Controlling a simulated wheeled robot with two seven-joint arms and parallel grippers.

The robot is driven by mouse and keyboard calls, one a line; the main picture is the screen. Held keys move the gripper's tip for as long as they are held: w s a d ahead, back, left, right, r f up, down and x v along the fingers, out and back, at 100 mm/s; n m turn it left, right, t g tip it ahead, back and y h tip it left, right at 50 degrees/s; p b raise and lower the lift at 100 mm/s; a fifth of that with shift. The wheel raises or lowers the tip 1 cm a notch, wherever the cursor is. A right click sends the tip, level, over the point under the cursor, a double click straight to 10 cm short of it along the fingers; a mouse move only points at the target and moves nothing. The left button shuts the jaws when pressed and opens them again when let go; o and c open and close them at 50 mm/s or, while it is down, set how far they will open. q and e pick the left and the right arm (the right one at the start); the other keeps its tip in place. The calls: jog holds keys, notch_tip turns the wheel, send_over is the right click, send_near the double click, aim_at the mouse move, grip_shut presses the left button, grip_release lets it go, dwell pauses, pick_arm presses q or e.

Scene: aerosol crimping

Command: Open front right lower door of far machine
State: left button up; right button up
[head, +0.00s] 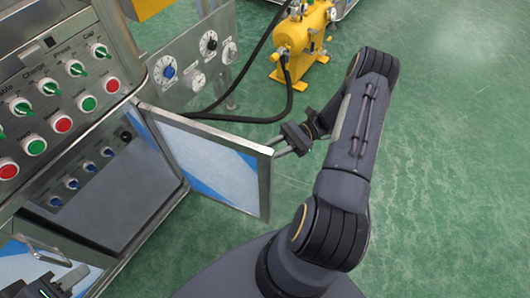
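The lower door (215,172) of the machine (75,120) stands swung out from the cabinet, a metal frame around a clear blue-and-white panel. Beside it the dark compartment (115,200) is open to view. My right gripper (283,147) is at the door's free upper corner, its fingers reaching the frame edge. The fingertips are partly hidden there, so I cannot tell whether they grip it. My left gripper (70,279) is low at the left edge of the view, near another door's handle (45,250). Only part of it shows, and its opening is unclear.
A control panel (65,95) with green and red buttons sits above the compartment. A grey panel with dials (195,65) stands behind the door. A yellow tank (303,40) with black hoses stands farther back. Green floor (440,150) is clear at the right.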

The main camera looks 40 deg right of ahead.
jog(key=d, duration=0.4)
jog(key=shift+s, duration=0.15)
dwell(0.4)
